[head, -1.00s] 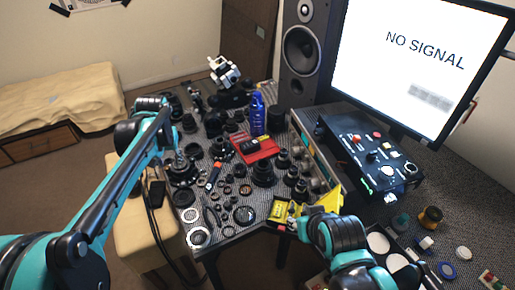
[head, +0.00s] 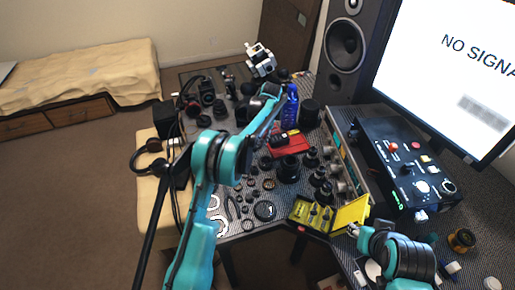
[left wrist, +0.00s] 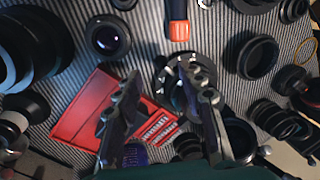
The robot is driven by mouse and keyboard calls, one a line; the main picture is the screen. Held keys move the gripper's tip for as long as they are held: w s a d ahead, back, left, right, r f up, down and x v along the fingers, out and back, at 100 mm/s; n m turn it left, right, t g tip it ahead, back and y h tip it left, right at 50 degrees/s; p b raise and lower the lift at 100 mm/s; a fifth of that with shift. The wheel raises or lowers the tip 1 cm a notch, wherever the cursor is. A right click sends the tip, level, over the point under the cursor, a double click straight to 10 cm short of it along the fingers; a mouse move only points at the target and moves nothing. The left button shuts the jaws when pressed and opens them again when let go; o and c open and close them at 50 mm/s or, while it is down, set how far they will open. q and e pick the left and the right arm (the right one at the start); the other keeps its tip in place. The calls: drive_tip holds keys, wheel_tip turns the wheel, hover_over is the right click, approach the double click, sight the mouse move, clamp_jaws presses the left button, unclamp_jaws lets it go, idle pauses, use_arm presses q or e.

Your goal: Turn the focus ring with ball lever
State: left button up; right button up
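My left gripper (left wrist: 158,75) is open above the striped mat (left wrist: 60,95), its two fingers pointing down at the parts. A dark ring-shaped lens part (left wrist: 163,72) lies beyond and partly behind its right finger. I cannot tell whether this is the focus ring, and no ball lever is clear. In the head view, my left gripper (head: 268,92) is near the blue bottle (head: 290,108), its fingers too small to read. My right gripper (head: 354,230) is at the lower right beside the yellow case; its opening is unclear.
A red tray (head: 292,150) also shows in the left wrist view (left wrist: 82,118). Dark lens barrels and rings crowd the table. An open yellow case (head: 350,213) stands at the front edge. A black control box (head: 405,165), speaker (head: 346,45) and monitor (head: 450,80) bound the right.

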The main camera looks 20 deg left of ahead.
use_arm(q)
drive_tip(key=f, duration=0.2)
drive_tip(key=a+f+b, duration=0.1)
drive_tip(key=f, duration=0.1)
drive_tip(key=shift+f, duration=0.15)
clamp_jaws()
drive_tip(key=shift+s+a+m, duration=0.35)
drive_tip(key=shift+a+m, duration=0.15)
drive_tip(key=shift+m, duration=0.3)
drive_tip(key=shift+s+a+m+t, duration=0.1)
drive_tip(key=shift+a+m+t, duration=0.2)
drive_tip(key=shift+m, duration=0.3)
